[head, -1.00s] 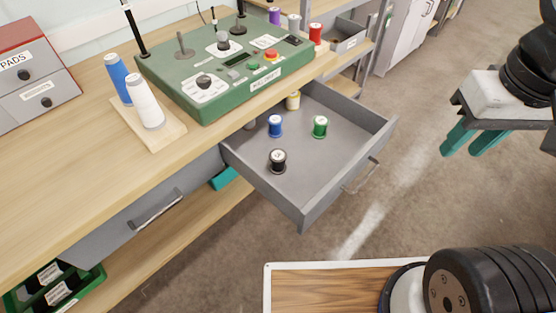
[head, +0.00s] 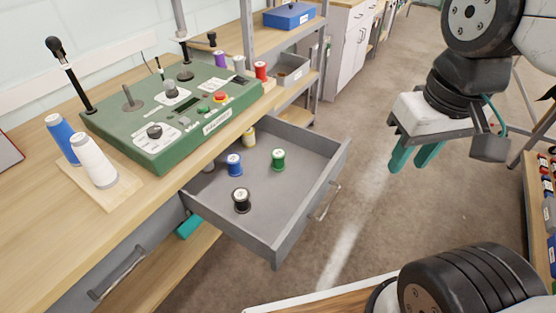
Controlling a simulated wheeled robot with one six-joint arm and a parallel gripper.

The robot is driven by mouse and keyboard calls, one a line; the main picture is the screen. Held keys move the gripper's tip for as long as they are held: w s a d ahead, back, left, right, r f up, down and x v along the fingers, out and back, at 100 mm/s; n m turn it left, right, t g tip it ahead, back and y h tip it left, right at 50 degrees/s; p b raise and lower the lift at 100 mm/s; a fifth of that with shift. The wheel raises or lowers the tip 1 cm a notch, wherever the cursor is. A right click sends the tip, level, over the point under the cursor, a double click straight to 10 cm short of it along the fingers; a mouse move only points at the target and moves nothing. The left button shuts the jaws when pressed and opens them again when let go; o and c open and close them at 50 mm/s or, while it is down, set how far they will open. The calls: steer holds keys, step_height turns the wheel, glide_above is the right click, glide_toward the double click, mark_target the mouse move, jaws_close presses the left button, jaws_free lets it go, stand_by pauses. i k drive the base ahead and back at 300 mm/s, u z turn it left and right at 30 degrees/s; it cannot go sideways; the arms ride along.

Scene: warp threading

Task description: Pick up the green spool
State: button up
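The green spool (head: 278,160) stands upright in the open grey drawer (head: 290,222), toward its right back part. A blue spool (head: 234,165) stands to its left, a black spool (head: 241,200) nearer the front, and a yellowish spool (head: 249,137) at the back near the bench edge. My gripper (head: 413,160) hangs in the air to the right of the drawer, over the floor. Its two teal fingers are apart with nothing seen between them.
A green control box (head: 160,150) with upright levers stands on the wooden bench above the drawer. Purple, white and red (head: 261,70) spools stand behind the box. The floor right of the drawer is clear.

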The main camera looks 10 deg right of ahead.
mark_target(279, 155)
steer(key=z, duration=1.9)
steer(key=i, duration=0.95)
steer(key=u, duration=2.8)
